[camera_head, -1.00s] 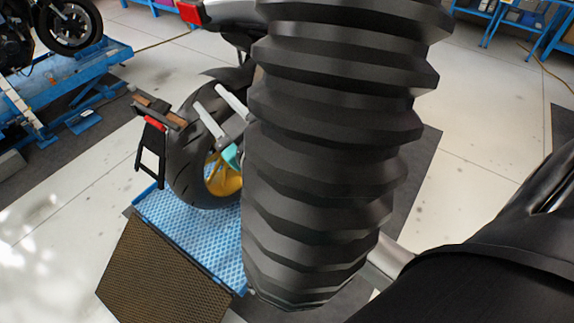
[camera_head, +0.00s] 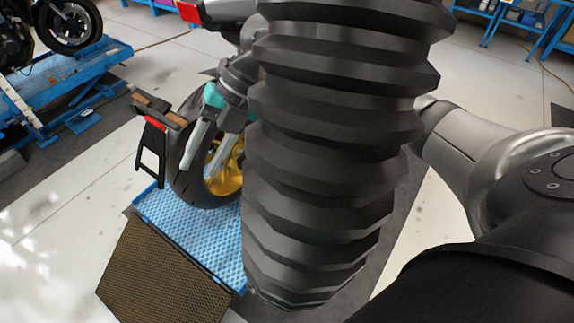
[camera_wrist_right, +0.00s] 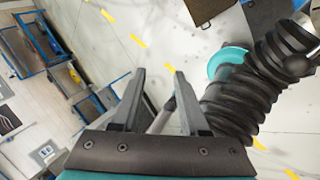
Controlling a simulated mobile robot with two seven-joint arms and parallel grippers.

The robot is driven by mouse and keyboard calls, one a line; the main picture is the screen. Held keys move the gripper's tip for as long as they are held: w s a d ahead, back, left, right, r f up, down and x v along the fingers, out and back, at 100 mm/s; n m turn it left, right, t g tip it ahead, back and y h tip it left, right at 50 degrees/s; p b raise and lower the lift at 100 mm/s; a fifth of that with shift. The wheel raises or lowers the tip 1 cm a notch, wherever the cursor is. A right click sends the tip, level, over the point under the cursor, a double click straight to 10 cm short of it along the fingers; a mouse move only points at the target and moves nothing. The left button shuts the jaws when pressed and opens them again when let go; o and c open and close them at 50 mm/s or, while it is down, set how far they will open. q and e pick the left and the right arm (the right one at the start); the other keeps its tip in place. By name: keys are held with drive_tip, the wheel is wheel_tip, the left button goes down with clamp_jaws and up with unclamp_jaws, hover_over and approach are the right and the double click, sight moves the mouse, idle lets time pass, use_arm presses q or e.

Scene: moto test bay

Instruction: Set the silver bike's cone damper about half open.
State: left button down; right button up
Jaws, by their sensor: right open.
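The silver bike (camera_head: 228,11) stands at the centre-left of the head view. Its rear wheel (camera_head: 179,165) has a black tyre and a yellow hub. I cannot make out the cone damper in either view; the black bellows covers much of the bike's right side. My right gripper (camera_head: 199,160) is open, its two grey fingers pointing down in front of the rear wheel. Its jaws look empty. In the right wrist view the open fingers (camera_wrist_right: 160,72) have floor beyond them. My left gripper is not in view.
A large black bellows (camera_head: 335,150) fills the middle of the head view. The bike stands on a blue platform (camera_head: 165,215) with a brown grated ramp (camera_head: 160,275). A plate bracket (camera_head: 150,150) sticks out behind the wheel. Another motorcycle (camera_head: 68,25) stands on a blue lift behind.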

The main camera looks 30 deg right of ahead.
drive_tip(key=w+d+m+h, duration=0.15)
drive_tip(key=d+h, duration=0.35)
drive_tip(key=d, duration=0.5)
drive_tip(key=m+h, duration=0.2)
drive_tip(key=h, duration=0.1)
hover_over(287, 172)
drive_tip(key=shift+g, duration=0.3)
wheel_tip(287, 172, down, 14)
drive_tip(key=shift+s+f+p, duration=0.1)
drive_tip(key=shift+f+p, duration=0.05)
drive_tip(key=shift+p, duration=0.55)
clamp_jaws()
